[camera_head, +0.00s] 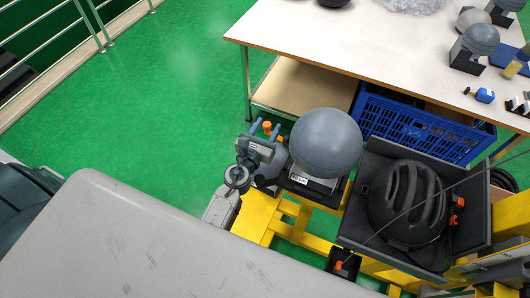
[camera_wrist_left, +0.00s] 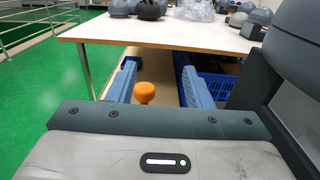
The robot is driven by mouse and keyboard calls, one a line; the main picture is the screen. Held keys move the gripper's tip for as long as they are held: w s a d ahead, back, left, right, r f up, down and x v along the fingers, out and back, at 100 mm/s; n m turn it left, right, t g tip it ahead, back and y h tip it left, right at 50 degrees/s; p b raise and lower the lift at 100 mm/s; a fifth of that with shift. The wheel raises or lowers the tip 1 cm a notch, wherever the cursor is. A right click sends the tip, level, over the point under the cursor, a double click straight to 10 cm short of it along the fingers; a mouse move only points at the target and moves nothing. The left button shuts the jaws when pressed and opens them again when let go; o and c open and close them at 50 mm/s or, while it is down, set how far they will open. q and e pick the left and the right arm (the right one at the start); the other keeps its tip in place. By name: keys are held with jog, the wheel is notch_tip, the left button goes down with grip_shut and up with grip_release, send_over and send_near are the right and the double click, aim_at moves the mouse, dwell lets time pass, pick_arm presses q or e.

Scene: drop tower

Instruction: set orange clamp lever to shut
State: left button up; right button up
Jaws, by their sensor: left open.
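An orange knob (camera_head: 266,126), which looks like the end of the clamp lever, stands beside a grey ball-shaped headform (camera_head: 326,143). In the left wrist view the orange knob (camera_wrist_left: 145,92) shows between the two blue fingers, nearer the left one. My left gripper (camera_head: 265,128) is open, with its fingers on either side of the knob. I cannot tell whether they touch it. The lever's shaft and pivot are mostly hidden by the gripper. A second small orange part (camera_head: 279,139) shows just right of the fingers. My right gripper is not in view.
A black helmet (camera_head: 405,200) sits in a dark open box (camera_head: 370,225) on the right. Yellow frame beams (camera_head: 257,217) run below. A white-topped table (camera_head: 330,45) with a blue crate (camera_head: 415,130) beneath stands behind. Green floor is clear at the left.

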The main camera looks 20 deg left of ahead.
pick_arm(q)
jog(key=s+d+r+b, duration=0.1)
jog(key=s+d, duration=0.3)
jog(key=s, duration=0.6)
jog(key=shift+s+b, duration=0.2)
jog(key=shift+b, duration=0.55)
